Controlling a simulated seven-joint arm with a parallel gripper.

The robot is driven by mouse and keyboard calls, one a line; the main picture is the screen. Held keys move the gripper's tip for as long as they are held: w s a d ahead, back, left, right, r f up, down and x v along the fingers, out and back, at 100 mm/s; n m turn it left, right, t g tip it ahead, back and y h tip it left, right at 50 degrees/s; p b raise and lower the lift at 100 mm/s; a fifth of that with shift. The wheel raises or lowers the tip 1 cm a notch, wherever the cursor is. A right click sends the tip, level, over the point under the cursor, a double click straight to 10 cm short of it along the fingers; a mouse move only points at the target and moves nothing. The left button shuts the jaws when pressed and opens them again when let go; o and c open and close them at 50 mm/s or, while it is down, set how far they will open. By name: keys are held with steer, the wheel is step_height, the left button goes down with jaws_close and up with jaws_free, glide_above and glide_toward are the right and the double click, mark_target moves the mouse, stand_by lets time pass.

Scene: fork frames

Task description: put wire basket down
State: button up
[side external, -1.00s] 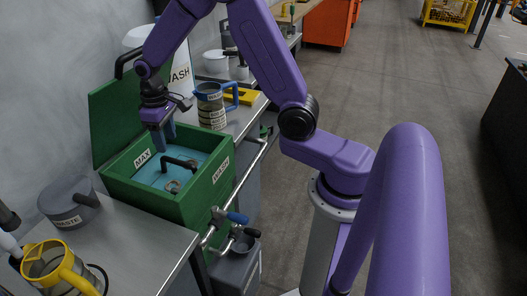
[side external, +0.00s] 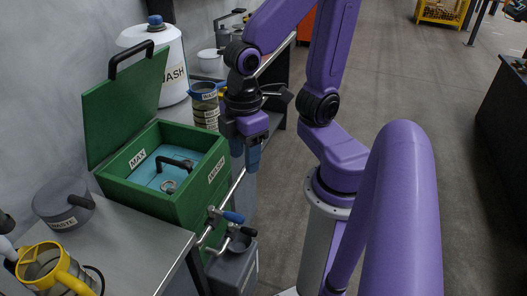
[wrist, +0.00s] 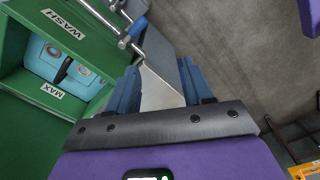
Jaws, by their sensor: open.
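My gripper (side external: 246,152) is open, with its blue fingers pointing down, to the right of the green wash tank (side external: 188,208). In the wrist view nothing is between the fingers (wrist: 158,80). The tank's lid (side external: 125,105) stands open. Inside is a light-blue surface with a black handle (side external: 172,160) and a small round part below it. The handle also shows in the wrist view (wrist: 62,70). No wire mesh is clear there, so I cannot tell if this is the wire basket.
A blue-handled container (side external: 205,105) stands behind the tank. A yellow-handled pitcher (side external: 55,270) and a grey waste pot (side external: 64,203) are at front left. A pipe with valves (side external: 222,215) runs along the tank's right side. Open floor lies right of the bench.

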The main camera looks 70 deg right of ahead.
steer(key=shift+s+d+n, duration=0.2)
steer(key=shift+s, duration=0.4)
steer(key=shift+s+d+n, duration=0.2)
steer(key=shift+s+d, duration=0.05)
steer(key=shift+s, duration=0.4)
steer(key=shift+s+d+n, duration=0.2)
steer(key=shift+s, duration=0.4)
